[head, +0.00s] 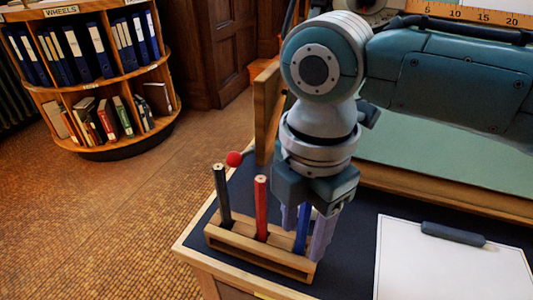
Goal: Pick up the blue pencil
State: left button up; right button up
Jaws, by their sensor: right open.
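The blue pencil (302,228) stands upright in the right end of a wooden holder (228,236) on the dark table top. My right gripper (311,230) points down over it with its jaws open. One finger shows on each side of the pencil, and the pencil's top is hidden by the gripper body. I cannot tell whether either finger touches the pencil. A red pencil (261,208) and a dark grey pencil (221,195) stand upright in the same holder to the left. My left gripper is not in view.
A white sheet (430,272) with a dark blue bar-shaped object (453,234) lies at the right on the table (352,230). A red ball-shaped knob (234,158) sits behind the holder. A ruler (470,14) is at the top right. A round bookcase (100,95) stands on the floor.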

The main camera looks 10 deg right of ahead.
grip_shut()
dwell(0.3)
dwell(0.3)
